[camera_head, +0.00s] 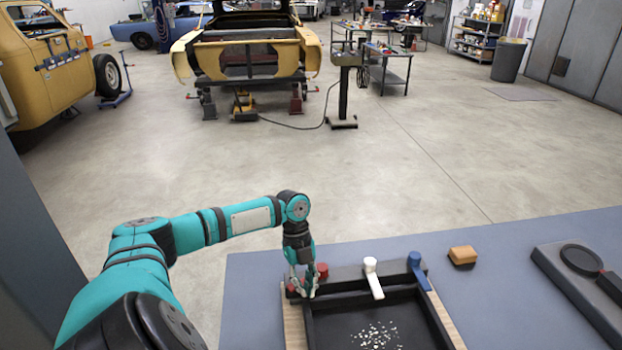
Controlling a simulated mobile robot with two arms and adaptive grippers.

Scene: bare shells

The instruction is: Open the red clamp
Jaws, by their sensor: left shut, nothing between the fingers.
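The red clamp (322,271) is at the left end of a dark bar along the back of a black tray (375,295). My left gripper (303,292) points down right at the red clamp and covers much of it. Red shows on both sides of the fingers; whether they touch it I cannot tell. The gripper is shut with nothing held. The position of the red clamp's lever is hidden behind the gripper. A white clamp (371,268) and a blue clamp (415,265) sit farther right on the same bar. My right gripper is not in view.
The tray holds small pale chips (377,335) and has wooden side strips (445,320). It stands on a blue-grey table (490,290). A dark grey device with a round black part (580,260) lies at the far right.

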